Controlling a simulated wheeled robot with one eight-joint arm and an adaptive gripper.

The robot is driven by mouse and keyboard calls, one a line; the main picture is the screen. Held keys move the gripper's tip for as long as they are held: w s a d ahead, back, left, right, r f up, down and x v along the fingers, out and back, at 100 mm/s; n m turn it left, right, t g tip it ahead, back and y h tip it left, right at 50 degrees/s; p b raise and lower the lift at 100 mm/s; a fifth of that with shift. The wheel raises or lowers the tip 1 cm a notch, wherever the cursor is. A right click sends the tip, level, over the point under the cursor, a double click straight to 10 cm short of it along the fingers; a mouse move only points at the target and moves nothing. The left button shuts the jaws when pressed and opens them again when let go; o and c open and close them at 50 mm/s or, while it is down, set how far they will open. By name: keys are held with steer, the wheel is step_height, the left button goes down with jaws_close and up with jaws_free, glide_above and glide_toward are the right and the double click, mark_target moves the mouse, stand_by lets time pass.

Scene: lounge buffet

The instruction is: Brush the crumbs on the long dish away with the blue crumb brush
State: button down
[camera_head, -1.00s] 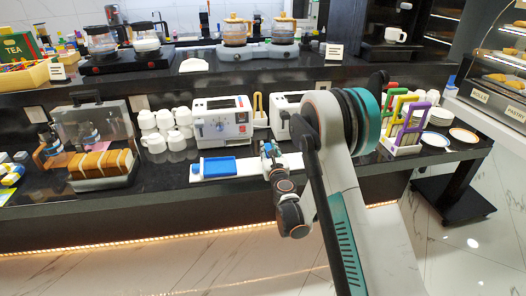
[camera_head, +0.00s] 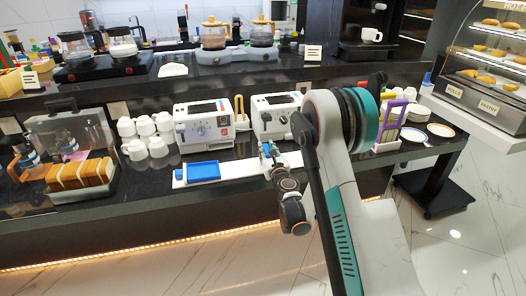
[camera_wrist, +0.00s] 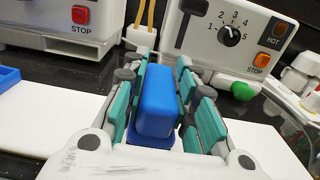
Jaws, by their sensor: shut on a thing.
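The blue crumb brush (camera_wrist: 157,105) is between the teal finger pads of my gripper (camera_wrist: 167,68) in the wrist view. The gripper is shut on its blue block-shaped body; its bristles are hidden. In the head view my gripper (camera_head: 267,152) is over the right part of the long white dish (camera_head: 233,168), in front of the right toaster. I cannot tell whether the brush touches the dish. The dish also shows in the wrist view (camera_wrist: 55,112). I cannot make out any crumbs.
A blue tray (camera_head: 204,171) lies at the dish's left part. Two white toasters (camera_head: 203,126) stand close behind. White cups (camera_head: 137,150) and a bread case (camera_head: 70,172) are to the left; plates (camera_head: 413,134) are to the right. The dark counter's front edge is near.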

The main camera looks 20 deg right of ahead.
steer(key=shift+d, duration=1.55)
steer(key=shift+a, duration=7.7)
steer(key=shift+r, duration=0.1)
step_height(320, 180, up, 8)
steer(key=p, duration=0.4)
steer(key=s+d+r, duration=0.7)
steer(key=s+r, duration=0.2)
steer(key=s, duration=0.2)
steer(key=shift+d, duration=0.35)
